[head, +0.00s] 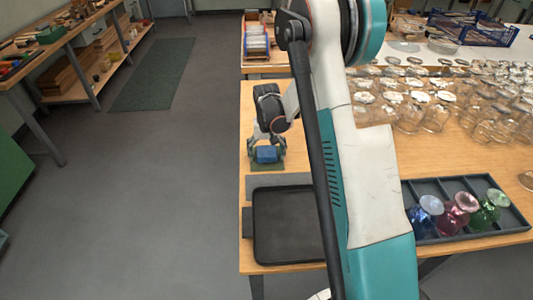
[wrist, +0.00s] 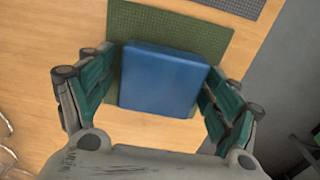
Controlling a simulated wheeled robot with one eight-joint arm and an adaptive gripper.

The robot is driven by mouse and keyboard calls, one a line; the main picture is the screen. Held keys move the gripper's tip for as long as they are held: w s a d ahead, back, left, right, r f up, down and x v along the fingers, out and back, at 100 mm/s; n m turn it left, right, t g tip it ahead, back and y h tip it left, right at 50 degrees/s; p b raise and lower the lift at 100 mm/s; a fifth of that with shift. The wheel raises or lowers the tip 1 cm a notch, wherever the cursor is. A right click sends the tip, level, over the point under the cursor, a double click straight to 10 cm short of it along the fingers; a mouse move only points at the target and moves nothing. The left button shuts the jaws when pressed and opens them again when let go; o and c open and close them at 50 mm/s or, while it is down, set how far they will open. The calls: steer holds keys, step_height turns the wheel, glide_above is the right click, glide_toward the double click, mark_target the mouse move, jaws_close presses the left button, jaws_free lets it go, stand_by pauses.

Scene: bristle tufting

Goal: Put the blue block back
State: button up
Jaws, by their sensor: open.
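The blue block (head: 267,154) sits on a small green mat (head: 268,167) near the left edge of the wooden table. In the wrist view the blue block (wrist: 163,79) fills the middle, on the textured green mat (wrist: 125,22). My gripper (head: 266,148) is over the block, with its fingers on either side. In the wrist view my gripper (wrist: 158,95) is open, with one finger to the left and one to the right of the block. Whether the fingers touch the block cannot be told. Part of the mat is hidden by the block.
A black tray (head: 290,222) lies at the table's front left. A divided dark tray (head: 455,187) at the right holds blue, pink and green glasses. Many clear glasses (head: 430,105) stand behind. My arm hides the table's middle. A grey mat (wrist: 235,6) lies beside the green one.

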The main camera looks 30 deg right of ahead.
steer(key=shift+r, duration=0.1)
step_height(320, 180, up, 12)
steer(key=p, duration=0.4)
step_height(320, 180, up, 8)
steer(key=n+t, duration=0.1)
glide_above(266, 151)
steer(key=s+a, duration=0.3)
steer(key=s, duration=0.1)
steer(key=s+a+r+n+t, duration=0.1)
steer(key=s+a+r+t, duration=0.1)
steer(key=s+a+r, duration=0.4)
steer(key=s+a+r+n+t, duration=0.1)
steer(key=s+a+r+t, duration=0.1)
steer(key=s, duration=0.6)
steer(key=s+a+r+n+t, duration=0.1)
steer(key=s+r+t, duration=0.1)
steer(key=s, duration=0.7)
steer(key=shift+a+n, duration=0.3)
steer(key=shift+a, duration=0.05)
